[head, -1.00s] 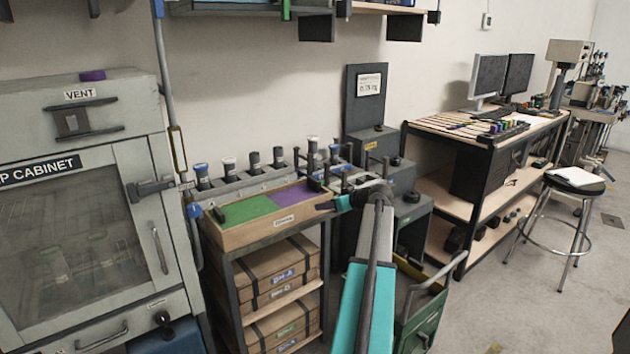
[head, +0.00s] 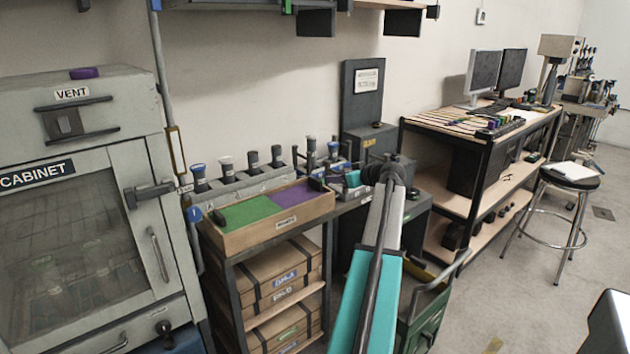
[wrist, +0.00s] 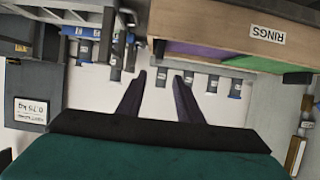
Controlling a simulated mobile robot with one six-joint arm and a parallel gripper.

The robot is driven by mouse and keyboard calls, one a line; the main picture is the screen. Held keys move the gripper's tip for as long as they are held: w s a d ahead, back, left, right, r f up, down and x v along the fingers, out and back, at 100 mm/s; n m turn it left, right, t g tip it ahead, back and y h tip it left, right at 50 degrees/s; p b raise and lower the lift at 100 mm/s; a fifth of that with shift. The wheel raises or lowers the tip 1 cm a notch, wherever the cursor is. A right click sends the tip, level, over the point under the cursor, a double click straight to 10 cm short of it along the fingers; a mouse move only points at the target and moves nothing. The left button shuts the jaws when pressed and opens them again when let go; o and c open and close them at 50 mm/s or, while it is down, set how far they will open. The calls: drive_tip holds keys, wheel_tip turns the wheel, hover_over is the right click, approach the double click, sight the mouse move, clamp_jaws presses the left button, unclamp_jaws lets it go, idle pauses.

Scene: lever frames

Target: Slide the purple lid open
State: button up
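The purple lid (head: 291,195) lies in the right part of a wooden box's top, beside a green lid (head: 250,212). A small dark handle (head: 316,184) stands at the purple lid's right end. In the wrist view, which is upside down, only a strip of the purple lid (wrist: 203,51) shows behind the box wall. My gripper (wrist: 162,76) is open and empty, its two dark fingers apart. It is to one side of the box, and no contact with the lid shows. In the head view its fingertips are too small to make out.
The wooden box (head: 285,224), labelled RINGS in the wrist view, sits on a shelf rack. A grey holder (head: 240,184) with several knobbed tools stands behind it. A grey cabinet (head: 90,220) stands at left, a dark upright panel (head: 361,107) behind my arm.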

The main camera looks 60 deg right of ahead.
sight(315, 179)
drive_tip(key=p+x, duration=0.1)
drive_tip(key=x, duration=1.2)
drive_tip(key=shift+w+d+f+p, duration=0.2)
drive_tip(key=shift+f+p, duration=0.1)
drive_tip(key=shift+p, duration=0.05)
